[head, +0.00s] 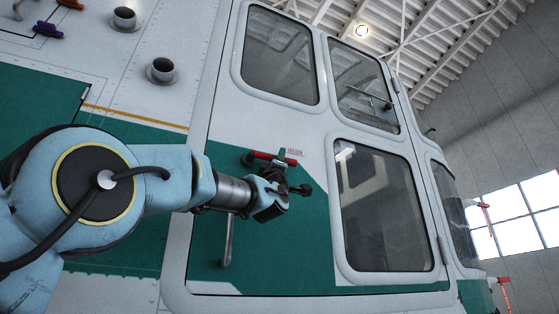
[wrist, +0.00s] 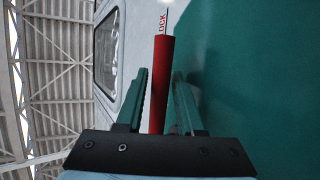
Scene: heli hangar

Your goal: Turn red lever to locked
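The red lever (head: 272,156) lies roughly level on the helicopter door (head: 295,230), beside small red lettering that is too small to read fully in the head view. In the wrist view the red lever (wrist: 161,80) runs between the two fingers of my gripper (wrist: 160,100). A gap shows on each side of it, so the fingers look open around it. Red lettering ending in "OCK" shows beyond the lever's tip. In the head view my gripper (head: 293,190) is at the door, just below the lever. Its fingers partly hide the lever's mounting.
Door windows (head: 385,215) lie to the right and above. Two round pipe stubs (head: 160,70) stick out at the upper left. The hangar wall and bright windows are at the far right.

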